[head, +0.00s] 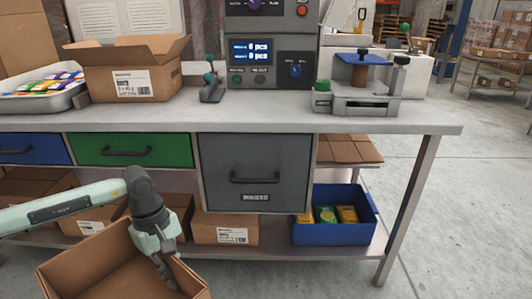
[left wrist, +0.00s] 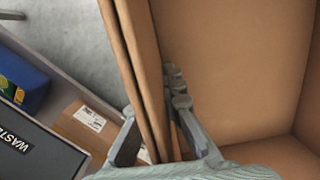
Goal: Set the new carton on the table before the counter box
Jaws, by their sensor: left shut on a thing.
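An open, empty brown carton (head: 100,262) is at the lower left of the head view, in front of the table (head: 300,122) and below its top. My left gripper (head: 166,268) is shut on the carton's right wall. In the left wrist view, the fingers (left wrist: 156,125) lie on either side of the carton's wall and folded flap (left wrist: 135,60), and the bare inside shows at right. The counter box (head: 268,62) stands at the back of the table, its display reading 0 pcs twice. My right gripper is not in view.
Another open carton (head: 132,82) with a label and a tray of colourful packets (head: 40,100) stand on the table's left. A small device (head: 212,88) and a fixture with a green knob (head: 358,88) flank the counter box. The tabletop before the counter box is clear. Drawers and a shelf are below.

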